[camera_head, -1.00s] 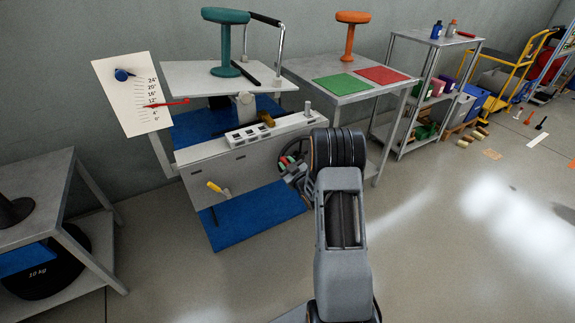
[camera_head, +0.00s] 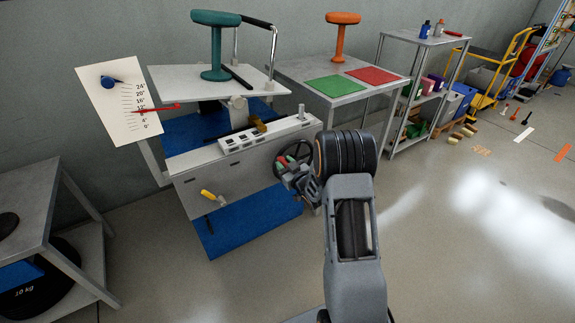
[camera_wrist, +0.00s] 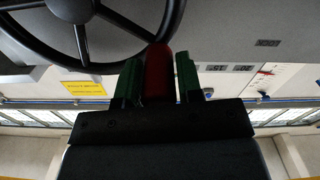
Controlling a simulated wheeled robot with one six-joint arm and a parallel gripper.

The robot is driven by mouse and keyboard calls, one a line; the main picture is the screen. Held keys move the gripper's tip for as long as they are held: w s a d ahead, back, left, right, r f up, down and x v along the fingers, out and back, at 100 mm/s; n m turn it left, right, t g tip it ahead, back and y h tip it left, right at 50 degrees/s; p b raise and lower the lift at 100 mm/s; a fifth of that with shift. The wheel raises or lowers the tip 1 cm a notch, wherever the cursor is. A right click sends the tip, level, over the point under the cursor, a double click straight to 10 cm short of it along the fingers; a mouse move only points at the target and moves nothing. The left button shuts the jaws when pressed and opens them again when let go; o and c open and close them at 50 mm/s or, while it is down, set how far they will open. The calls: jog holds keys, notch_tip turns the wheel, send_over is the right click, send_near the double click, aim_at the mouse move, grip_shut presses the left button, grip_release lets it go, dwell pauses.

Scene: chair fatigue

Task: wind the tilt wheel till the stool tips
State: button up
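A teal stool (camera_head: 216,45) stands on the grey tilt plate (camera_head: 180,82), under a bent metal bar. The black tilt wheel (camera_head: 300,157) is on the front right of the rig; its rim and spokes also fill the upper left of the wrist view (camera_wrist: 80,35). My gripper (camera_head: 286,163) is at the wheel. In the wrist view its green-padded fingers (camera_wrist: 159,78) close on both sides of the wheel's red handle (camera_wrist: 159,70). A white scale board (camera_head: 122,100) has a red pointer (camera_head: 160,108) around 8 to 12 degrees.
An orange stool (camera_head: 342,35) stands on a side table (camera_head: 300,72) with green and red mats. A low grey table with a 10 kg weight (camera_head: 45,290) is at the left. A shelf (camera_head: 420,85) stands behind right.

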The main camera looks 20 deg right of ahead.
jog(key=o, duration=0.4)
jog(key=shift+c, duration=0.2)
jog(key=s+d+p, duration=0.1)
jog(key=s+d, duration=0.1)
jog(key=s, duration=1.1)
jog(key=shift+s+d, duration=0.3)
